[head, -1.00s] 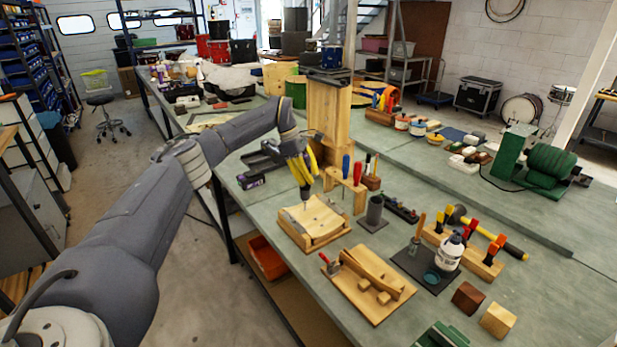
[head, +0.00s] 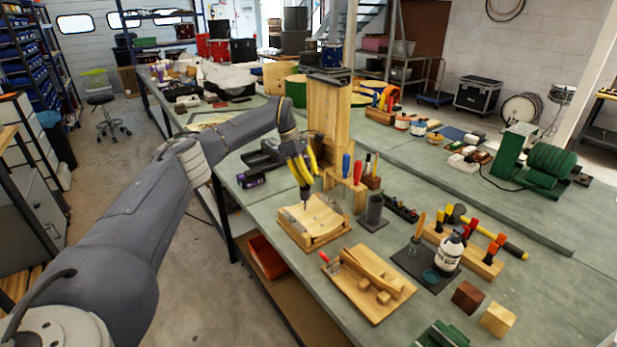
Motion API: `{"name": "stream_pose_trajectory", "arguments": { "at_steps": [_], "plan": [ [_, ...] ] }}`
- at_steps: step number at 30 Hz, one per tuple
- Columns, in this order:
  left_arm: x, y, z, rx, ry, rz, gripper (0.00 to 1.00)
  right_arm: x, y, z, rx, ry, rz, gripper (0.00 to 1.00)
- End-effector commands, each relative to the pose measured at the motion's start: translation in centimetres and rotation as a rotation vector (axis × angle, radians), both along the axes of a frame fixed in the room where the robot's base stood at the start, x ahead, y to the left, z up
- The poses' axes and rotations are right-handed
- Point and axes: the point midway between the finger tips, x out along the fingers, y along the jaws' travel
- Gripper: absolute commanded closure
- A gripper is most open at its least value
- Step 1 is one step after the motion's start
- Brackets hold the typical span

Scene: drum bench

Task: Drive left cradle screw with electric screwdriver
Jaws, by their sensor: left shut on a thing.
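The wooden cradle (head: 325,238), a pale block with a curved top on a framed base, sits near the bench's left edge. My left gripper (head: 301,172) is above its back left part, shut on the electric screwdriver. The gripper and tool make one small yellow-and-black shape, so the grip itself is hard to make out. The screwdriver's thin bit (head: 305,204) points down at the cradle's left side, at or just above the surface. The screw is too small to see. My right gripper is not in view.
A wooden rack of screwdrivers (head: 345,190) and a tall wooden post (head: 328,115) stand close behind the cradle. A wooden board with a clamp-like piece (head: 368,285) lies in front. A white bottle (head: 449,251) stands on a dark mat to the right. A purple-and-black tool (head: 250,180) lies behind left.

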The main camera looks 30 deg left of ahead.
Motion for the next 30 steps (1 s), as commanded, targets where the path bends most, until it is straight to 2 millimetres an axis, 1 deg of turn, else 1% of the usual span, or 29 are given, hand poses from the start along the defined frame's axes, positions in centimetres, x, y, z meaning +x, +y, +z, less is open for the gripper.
{"name": "stream_pose_trajectory", "arguments": {
  "at_steps": [19, 23, 30],
  "plan": [
    [0.0, 0.1, 0.0, 0.001, 0.000, 0.000, 1.00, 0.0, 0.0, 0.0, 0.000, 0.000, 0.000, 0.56],
    [0.0, 0.0, 0.3, 0.001, 0.000, 0.000, 1.00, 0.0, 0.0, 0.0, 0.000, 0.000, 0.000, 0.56],
    [0.0, 0.0, 1.5, 0.001, -0.002, 0.001, 1.00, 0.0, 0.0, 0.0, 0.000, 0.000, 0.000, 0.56]
  ]
}}
